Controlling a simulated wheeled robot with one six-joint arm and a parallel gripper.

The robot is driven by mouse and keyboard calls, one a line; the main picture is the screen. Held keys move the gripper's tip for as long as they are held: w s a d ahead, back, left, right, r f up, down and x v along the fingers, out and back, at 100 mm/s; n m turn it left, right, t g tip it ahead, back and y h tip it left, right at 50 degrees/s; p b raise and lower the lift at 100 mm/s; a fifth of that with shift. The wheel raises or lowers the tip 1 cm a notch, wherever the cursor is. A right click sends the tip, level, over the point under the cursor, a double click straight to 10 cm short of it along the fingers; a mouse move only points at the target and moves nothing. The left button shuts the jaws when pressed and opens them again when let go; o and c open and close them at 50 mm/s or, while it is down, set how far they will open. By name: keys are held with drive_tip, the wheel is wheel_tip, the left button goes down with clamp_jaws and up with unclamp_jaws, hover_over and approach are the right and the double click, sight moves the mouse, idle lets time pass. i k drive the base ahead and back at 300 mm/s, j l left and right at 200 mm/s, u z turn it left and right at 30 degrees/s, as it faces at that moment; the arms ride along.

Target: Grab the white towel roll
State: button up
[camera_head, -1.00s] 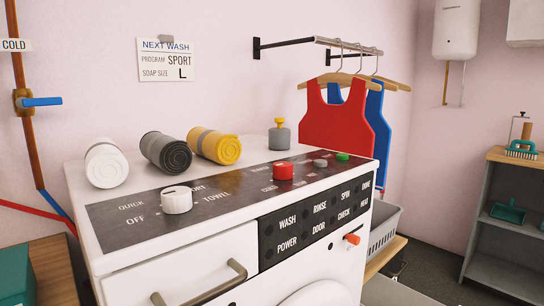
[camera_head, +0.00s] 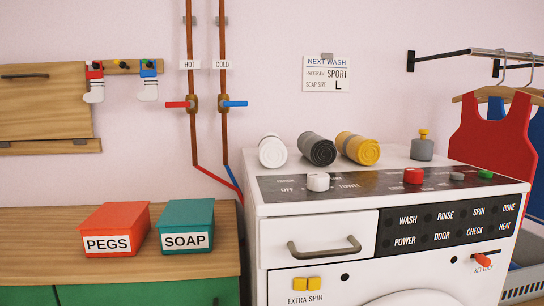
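The white towel roll (camera_head: 272,151) lies on the left of the white washing machine's top (camera_head: 256,188), behind the control panel. It is the leftmost of three rolls, with its round end facing me. A dark grey roll (camera_head: 317,149) lies just to its right, and a yellow roll (camera_head: 358,149) is right of that. No part of my gripper shows in this view.
A white knob (camera_head: 318,182) stands on the panel in front of the rolls. A grey bottle with a yellow cap (camera_head: 422,146) is at right. Red PEGS (camera_head: 115,228) and teal SOAP (camera_head: 186,225) boxes stand on the wooden counter (camera_head: 30,245). Red and blue bibs (camera_head: 492,140) hang at right.

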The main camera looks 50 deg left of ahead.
sight(273, 152)
drive_tip(key=u, duration=2)
